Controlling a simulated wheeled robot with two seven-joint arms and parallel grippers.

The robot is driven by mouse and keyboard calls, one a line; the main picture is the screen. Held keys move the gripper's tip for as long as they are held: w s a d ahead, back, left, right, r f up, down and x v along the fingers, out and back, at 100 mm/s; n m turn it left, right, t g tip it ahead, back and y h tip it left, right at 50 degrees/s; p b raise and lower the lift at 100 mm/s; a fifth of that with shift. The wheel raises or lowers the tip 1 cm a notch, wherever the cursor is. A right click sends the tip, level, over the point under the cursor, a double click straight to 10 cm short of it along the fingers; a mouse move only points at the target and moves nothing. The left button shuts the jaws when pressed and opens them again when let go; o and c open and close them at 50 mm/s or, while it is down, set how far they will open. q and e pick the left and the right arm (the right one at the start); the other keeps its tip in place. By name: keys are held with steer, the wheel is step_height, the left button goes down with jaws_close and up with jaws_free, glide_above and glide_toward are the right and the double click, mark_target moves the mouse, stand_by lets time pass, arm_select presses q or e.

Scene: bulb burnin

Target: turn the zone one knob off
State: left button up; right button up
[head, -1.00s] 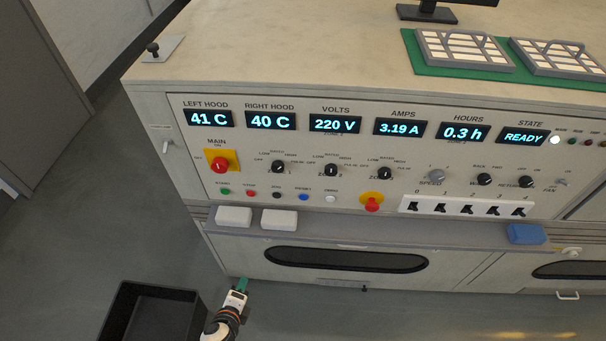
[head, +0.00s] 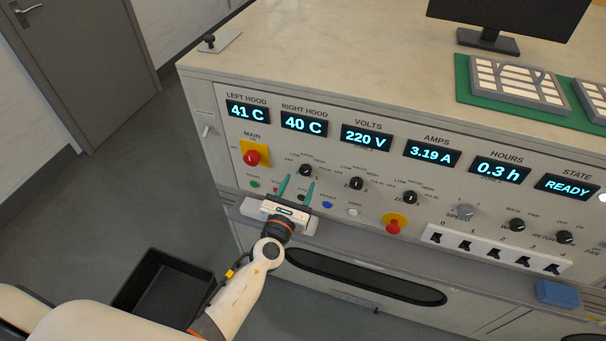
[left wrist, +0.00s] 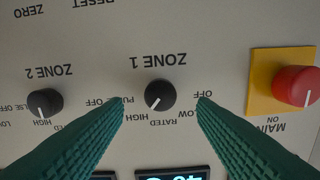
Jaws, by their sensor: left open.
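The zone one knob (head: 305,170) is a small black dial on the sloped control panel, under the right hood display. In the left wrist view, upside down, the zone one knob (left wrist: 160,95) sits centred between the fingertips, beyond them. Its white mark points down-left there, between RATED and HIGH; OFF is printed to its right. My left gripper (head: 295,187) is open, its two green fingers reaching up toward the panel just below the knob. The fingers also show in the left wrist view (left wrist: 161,106), one on each side, apparently not touching the knob. My right gripper is not in view.
The red main switch (head: 251,157) on a yellow plate is left of the knob. The zone two knob (head: 356,183) is to its right. Small coloured buttons (head: 327,205) line the panel below. A ledge (head: 370,232) runs under it. A black bin (head: 155,290) stands on the floor.

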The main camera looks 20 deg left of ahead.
mark_target(304, 173)
arm_select(q)
steer(key=shift+w, duration=1.95)
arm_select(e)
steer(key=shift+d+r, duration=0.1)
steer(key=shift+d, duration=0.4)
arm_select(q)
steer(key=c, duration=1)
